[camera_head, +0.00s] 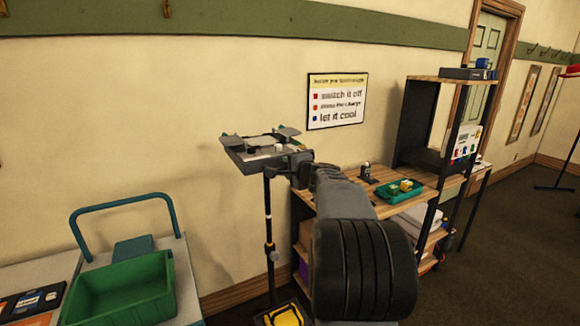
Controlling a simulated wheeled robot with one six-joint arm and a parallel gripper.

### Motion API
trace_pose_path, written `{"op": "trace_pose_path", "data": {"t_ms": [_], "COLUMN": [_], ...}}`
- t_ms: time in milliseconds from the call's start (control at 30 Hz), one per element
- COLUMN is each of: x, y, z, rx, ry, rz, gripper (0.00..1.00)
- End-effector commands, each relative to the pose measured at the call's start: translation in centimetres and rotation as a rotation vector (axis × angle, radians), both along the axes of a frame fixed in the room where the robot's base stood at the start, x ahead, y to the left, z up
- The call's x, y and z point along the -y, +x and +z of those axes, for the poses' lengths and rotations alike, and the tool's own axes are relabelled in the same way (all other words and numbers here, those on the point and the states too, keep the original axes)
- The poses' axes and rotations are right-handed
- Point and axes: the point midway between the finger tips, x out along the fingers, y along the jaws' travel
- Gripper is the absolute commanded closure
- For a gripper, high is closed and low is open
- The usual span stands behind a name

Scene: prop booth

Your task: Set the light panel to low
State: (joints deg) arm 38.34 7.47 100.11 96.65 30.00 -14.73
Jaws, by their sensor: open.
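The light panel (247,163) is a grey, flat unit with flaps on its upper edges, on top of a thin black stand (268,218). It faces mostly upward, and small pale and dark parts show on its top; I cannot read its setting. My gripper (285,150) is at the panel's right side, at the end of my grey arm. It is open, with its fingertips small and partly merged with the panel's edge. I cannot tell whether they touch it. The panel's right end is partly hidden by my gripper.
A wooden shelf unit (335,203) to the right holds a teal tray (384,196) with yellow items and a small dark object (366,173). A green bin (120,292) stands at lower left. A sign (337,100) hangs on the wall. Dark floor (510,255) is open at right.

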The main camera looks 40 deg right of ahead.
Motion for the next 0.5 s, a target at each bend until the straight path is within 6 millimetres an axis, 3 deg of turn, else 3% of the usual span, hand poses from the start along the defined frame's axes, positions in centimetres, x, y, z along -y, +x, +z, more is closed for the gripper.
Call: {"op": "trace_pose_path", "data": {"t_ms": [300,500], "x": [0.00,0.00], "y": [0.16,0.14], "z": [0.00,0.00], "rx": [0.001,0.001], "ry": [-0.001,0.000], "rz": [0.000,0.000], "gripper": [0.59,0.78]}}
